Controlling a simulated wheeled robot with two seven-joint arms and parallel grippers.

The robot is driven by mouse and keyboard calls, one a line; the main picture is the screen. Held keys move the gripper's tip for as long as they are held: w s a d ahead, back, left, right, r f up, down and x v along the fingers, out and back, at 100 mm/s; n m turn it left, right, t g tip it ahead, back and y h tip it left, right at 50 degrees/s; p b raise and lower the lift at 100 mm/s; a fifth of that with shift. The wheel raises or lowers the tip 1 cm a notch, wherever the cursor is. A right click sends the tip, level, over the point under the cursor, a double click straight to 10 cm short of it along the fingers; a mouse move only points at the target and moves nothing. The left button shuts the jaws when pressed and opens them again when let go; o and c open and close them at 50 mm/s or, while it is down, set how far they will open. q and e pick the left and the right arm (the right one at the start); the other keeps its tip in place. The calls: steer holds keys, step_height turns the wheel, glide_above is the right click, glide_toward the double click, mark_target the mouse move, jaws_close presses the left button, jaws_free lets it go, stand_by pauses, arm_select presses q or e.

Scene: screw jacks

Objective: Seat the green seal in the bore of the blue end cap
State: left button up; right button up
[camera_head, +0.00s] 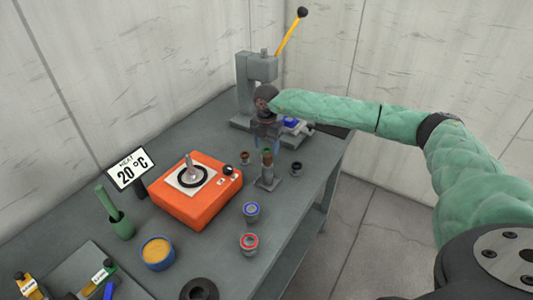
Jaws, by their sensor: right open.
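A blue-rimmed end cap (251,210) stands on the grey bench, its bore facing up. My right gripper (267,143) reaches in from the right and points down, open, above a small grey stand (268,182). A narrow upright piece with green and brown on it (267,158) tops the stand, between or just below the fingertips. Whether its green part is the green seal is too small to tell. I cannot tell whether the fingers touch it. My left gripper is not in view.
A red-rimmed cap (249,242) stands just in front of the blue one. An orange heater (195,190) with a 20 °C sign (130,168) is at left. A grey press (257,85) with a yellow lever stands behind. A blue-rimmed tub (157,254) and a black ring (199,289) are near the front.

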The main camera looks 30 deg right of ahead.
mark_target(269, 149)
steer(key=shift+f, duration=0.2)
steer(key=c, duration=1)
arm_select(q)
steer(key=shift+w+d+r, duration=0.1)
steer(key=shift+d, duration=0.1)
arm_select(e)
steer(key=shift+c, duration=0.2)
steer(key=shift+r, duration=0.1)
